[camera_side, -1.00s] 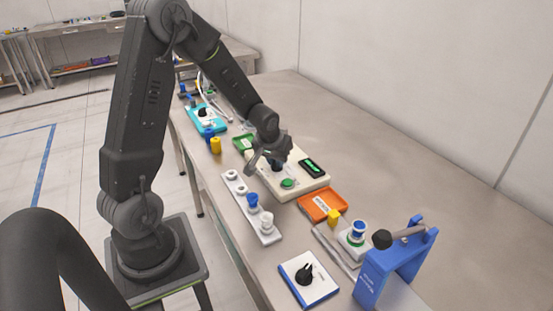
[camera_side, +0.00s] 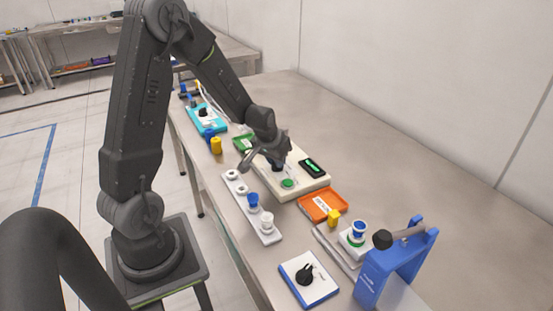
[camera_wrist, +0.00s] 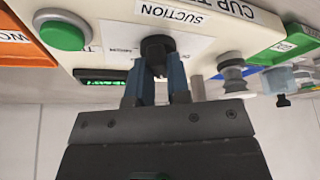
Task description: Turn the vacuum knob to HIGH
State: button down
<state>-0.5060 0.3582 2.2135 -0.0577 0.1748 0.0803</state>
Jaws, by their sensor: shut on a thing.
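The black knob (camera_wrist: 157,47) stands on the cream test box (camera_side: 313,185), by a white label reading SUCTION (camera_wrist: 182,16). My gripper (camera_wrist: 160,71) is shut on the knob, one blue-grey finger on each side. In the side view my gripper (camera_side: 277,166) reaches down onto the box and largely hides the knob.
A green button (camera_wrist: 66,34), a display (camera_wrist: 100,77) and a grey suction cup (camera_wrist: 232,74) are close to my fingers. An orange tray (camera_side: 312,209), a white cup rack (camera_side: 260,233) and a blue lever stand (camera_side: 385,275) are nearby. The table's right side is clear.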

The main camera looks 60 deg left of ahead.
jog(key=c, duration=1.2)
grip_release()
jog(key=shift+s+f, duration=0.1)
jog(key=shift+f, duration=0.1)
jog(key=shift+o, duration=0.6)
jog(key=shift+r, duration=0.15)
jog(key=v, duration=1.3)
jog(key=shift+r, duration=0.4)
